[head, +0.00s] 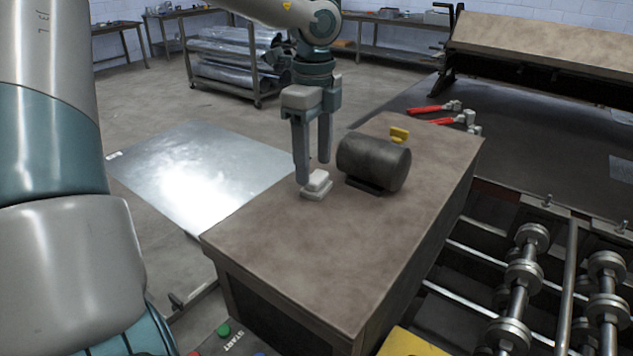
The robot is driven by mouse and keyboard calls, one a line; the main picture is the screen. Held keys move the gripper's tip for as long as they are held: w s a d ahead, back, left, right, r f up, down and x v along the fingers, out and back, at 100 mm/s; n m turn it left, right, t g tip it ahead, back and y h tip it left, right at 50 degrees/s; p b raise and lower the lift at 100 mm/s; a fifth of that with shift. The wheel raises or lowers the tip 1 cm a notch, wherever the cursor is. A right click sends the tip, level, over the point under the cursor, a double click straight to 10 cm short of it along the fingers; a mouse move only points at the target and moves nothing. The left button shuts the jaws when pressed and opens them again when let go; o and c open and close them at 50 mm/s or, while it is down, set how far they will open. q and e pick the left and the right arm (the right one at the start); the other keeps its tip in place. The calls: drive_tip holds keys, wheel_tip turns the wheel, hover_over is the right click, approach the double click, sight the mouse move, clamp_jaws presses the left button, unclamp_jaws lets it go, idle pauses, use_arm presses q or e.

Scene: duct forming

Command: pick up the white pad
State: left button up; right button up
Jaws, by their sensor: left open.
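The white pad (317,185) is a small stepped block on the brown bench top (300,240), near its left edge. My left gripper (313,170) points down from above, its two dark fingers apart. One fingertip is at the left side of the pad and the other ends higher, behind and to the right of it. I cannot tell whether either finger touches the pad. The pad shows no lift off the bench. My right gripper is not in view.
A dark cylinder (373,162) lies on the bench just right of the pad, with a yellow piece (399,135) behind it. Red-handled tools (434,108) lie further back. Metal rollers (523,275) stand at the right. The bench's front part is clear.

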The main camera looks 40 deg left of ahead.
sight(317, 176)
use_arm(q)
drive_tip(key=f, duration=0.1)
drive_tip(key=p, duration=0.1)
drive_tip(key=f, duration=0.1)
drive_tip(key=shift+w+d+f+p, duration=0.15)
drive_tip(key=shift+d+f+p, duration=0.1)
drive_tip(key=shift+f+p, duration=0.1)
drive_tip(key=shift+f, duration=0.7)
drive_tip(key=c, duration=0.9)
